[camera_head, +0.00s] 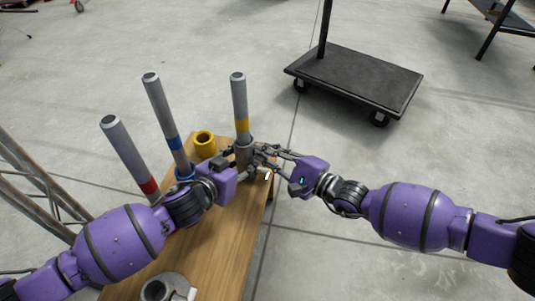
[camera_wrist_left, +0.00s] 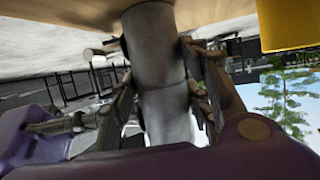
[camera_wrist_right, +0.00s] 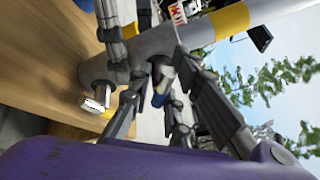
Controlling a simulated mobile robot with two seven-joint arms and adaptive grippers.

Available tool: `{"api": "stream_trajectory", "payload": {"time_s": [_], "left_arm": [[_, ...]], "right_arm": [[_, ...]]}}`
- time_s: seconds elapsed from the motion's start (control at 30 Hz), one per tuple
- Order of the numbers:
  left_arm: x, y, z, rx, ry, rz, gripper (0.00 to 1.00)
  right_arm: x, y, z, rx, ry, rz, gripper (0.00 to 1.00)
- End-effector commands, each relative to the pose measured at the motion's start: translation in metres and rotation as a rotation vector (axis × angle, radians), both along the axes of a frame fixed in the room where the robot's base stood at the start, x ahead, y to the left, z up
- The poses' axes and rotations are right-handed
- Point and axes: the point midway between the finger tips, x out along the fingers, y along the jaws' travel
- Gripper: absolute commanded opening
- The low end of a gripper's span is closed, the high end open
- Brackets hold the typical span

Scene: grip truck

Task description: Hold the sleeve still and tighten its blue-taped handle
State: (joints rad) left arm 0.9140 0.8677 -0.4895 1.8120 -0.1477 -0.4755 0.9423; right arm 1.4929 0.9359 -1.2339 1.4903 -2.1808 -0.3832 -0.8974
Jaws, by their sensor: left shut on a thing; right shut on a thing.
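A grey sleeve (camera_head: 243,150) stands upright near the table's right edge, around the lower end of a grey pole with a yellow band (camera_head: 242,126). My left gripper (camera_head: 232,162) is shut on the sleeve from the left; the left wrist view shows its fingers on both sides of the grey cylinder (camera_wrist_left: 165,85). My right gripper (camera_head: 265,157) is at the sleeve's right side. In the right wrist view its fingers close on a small dark-blue handle piece (camera_wrist_right: 160,92), partly hidden. A second, white handle with a yellow end (camera_wrist_right: 95,106) sticks out from the sleeve.
A red-banded pole (camera_head: 125,150) and a blue-banded pole (camera_head: 162,115) stand to the left. A yellow cup (camera_head: 205,142) is behind the left gripper. Another grey sleeve (camera_head: 158,289) sits at the front of the wooden table (camera_head: 228,235). A black cart (camera_head: 355,80) stands beyond.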

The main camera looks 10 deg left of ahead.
Motion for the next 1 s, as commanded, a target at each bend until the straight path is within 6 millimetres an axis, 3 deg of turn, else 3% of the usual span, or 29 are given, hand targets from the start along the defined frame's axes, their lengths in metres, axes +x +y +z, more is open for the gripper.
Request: {"api": "stream_trajectory", "payload": {"time_s": [0.13, 0.17, 0.2, 0.63, 1.0], "left_arm": [[0.0, 0.0, 0.0, -0.003, 0.0, 0.0, 0.0], [0.0, 0.0, 0.0, -0.003, 0.001, 0.0, 0.0], [0.0, 0.0, 0.0, -0.003, 0.001, 0.0, 0.0], [0.0, 0.0, 0.0, -0.002, 0.001, 0.0, 0.0], [0.0, 0.0, 0.0, -0.002, 0.001, 0.0, 0.0]], "right_arm": [[0.001, 0.0, 0.001, 0.001, -0.001, -0.001, 0.0], [0.001, 0.0, 0.001, 0.001, -0.001, -0.001, 0.2], [0.001, 0.0, 0.001, 0.001, -0.002, -0.001, 0.25], [-0.004, -0.008, 0.0, -0.002, -0.001, -0.001, 0.26], [-0.042, -0.071, 0.005, -0.003, -0.001, -0.002, 0.26]]}}
